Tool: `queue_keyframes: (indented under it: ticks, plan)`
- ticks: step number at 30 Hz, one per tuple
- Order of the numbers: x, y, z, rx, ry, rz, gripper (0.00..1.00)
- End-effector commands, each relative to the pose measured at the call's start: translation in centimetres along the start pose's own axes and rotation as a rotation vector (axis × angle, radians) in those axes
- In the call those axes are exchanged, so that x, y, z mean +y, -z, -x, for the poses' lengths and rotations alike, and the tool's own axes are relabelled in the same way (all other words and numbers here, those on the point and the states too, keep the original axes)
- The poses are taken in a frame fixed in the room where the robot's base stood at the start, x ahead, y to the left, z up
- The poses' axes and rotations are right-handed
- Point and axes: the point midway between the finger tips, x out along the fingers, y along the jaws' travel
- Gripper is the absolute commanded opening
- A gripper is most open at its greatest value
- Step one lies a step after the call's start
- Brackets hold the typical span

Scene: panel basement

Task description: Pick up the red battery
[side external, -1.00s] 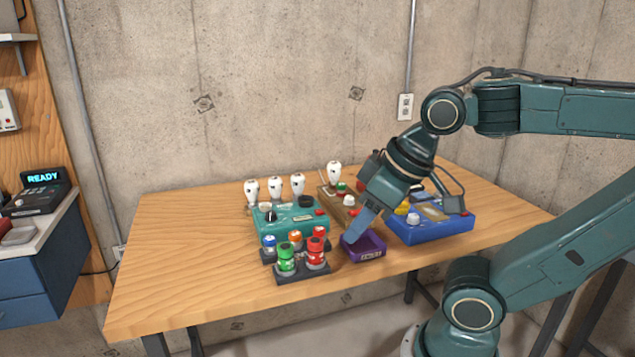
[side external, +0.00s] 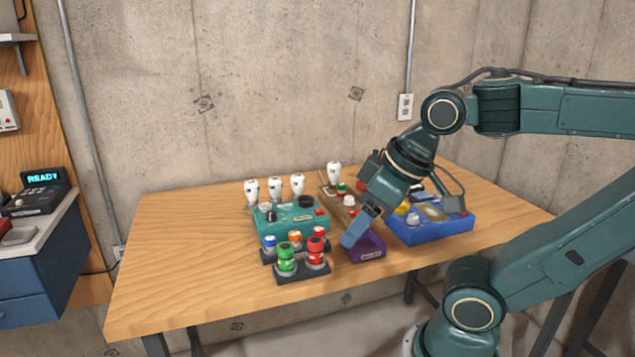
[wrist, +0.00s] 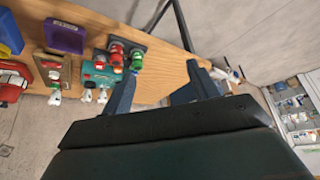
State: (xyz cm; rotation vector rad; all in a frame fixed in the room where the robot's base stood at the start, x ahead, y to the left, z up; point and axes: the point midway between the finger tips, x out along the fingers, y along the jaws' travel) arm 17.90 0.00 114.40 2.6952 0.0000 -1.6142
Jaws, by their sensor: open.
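A red battery (side external: 316,254) stands upright in the front dark holder (side external: 303,276), right of a green battery (side external: 286,258). Another red-topped piece (side external: 319,233) is just behind it. In the wrist view, red pieces (wrist: 116,53) show left of my fingers, beside the green battery (wrist: 137,62). My gripper (side external: 352,232) is to the right of the red battery, over the left side of a purple bin (side external: 370,249); whether it touches the bin is unclear. The wrist view shows my gripper (wrist: 163,84) open, with bare table between its fingers.
Behind the batteries are a teal box (side external: 290,225) and several white bulbs (side external: 275,187). A blue box (side external: 435,232) lies to the right. The table's left part (side external: 180,260) is clear.

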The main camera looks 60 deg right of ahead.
Motion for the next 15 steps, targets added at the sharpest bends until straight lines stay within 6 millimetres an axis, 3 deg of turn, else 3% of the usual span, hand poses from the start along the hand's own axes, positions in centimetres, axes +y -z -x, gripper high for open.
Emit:
queue_keyframes:
  ticks: [15]
  plan:
    - [0.6,1.2,-0.3,-0.036,-0.016,-0.087,0.59]
